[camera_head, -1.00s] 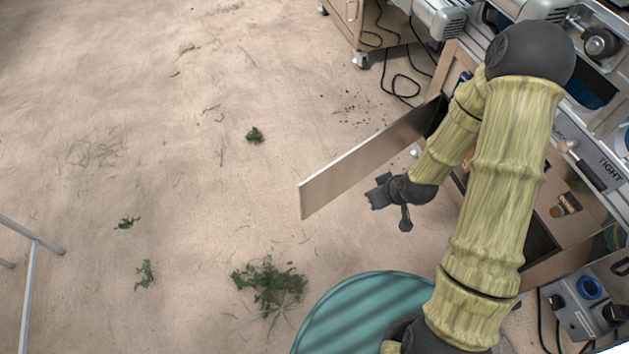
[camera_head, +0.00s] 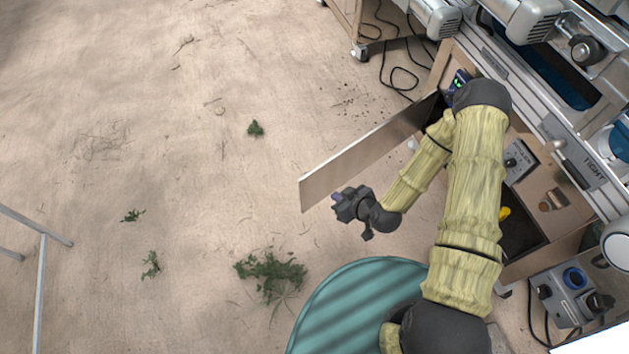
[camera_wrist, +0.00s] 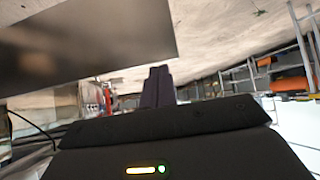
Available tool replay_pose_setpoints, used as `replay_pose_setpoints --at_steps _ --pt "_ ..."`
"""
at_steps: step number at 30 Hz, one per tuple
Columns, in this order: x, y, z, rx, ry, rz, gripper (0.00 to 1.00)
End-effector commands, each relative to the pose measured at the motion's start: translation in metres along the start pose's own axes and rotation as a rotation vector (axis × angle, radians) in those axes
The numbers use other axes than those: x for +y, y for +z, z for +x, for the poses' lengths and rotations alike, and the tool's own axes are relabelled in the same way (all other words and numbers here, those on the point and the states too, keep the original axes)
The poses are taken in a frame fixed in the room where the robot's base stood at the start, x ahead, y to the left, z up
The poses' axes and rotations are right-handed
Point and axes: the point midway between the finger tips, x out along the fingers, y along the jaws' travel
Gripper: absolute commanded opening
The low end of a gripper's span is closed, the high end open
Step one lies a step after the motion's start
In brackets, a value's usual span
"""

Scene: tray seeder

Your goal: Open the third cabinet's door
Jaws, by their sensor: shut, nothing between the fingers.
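A flat cabinet door (camera_head: 365,157) stands swung wide open, jutting out over the sandy floor from the bench cabinets at the right. It also shows in the wrist view as a dark panel (camera_wrist: 90,45) at upper left. My gripper (camera_head: 337,199) is shut and empty, close to the door's near face, toward its free edge. In the wrist view the dark fingers (camera_wrist: 158,82) are together, with the door panel beside them at left. I cannot tell whether they touch it. My arm hides the hinge side and part of the cabinet.
The bench with machines (camera_head: 535,65) runs along the right. An open cabinet interior (camera_head: 522,238) shows beside my arm, with a yellow item (camera_head: 504,213) near it. A control box (camera_head: 575,292) sits at lower right.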

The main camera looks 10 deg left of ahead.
Motion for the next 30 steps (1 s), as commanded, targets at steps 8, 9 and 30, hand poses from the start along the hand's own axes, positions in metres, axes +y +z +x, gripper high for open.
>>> replay_pose_setpoints --at_steps 8,9,30 --pt "-0.001 0.001 0.034 0.001 0.000 0.000 0.00" --pt "0.000 0.001 0.041 0.001 0.000 0.000 0.00" --pt "0.000 -0.027 0.128 -0.001 0.000 0.000 0.00"
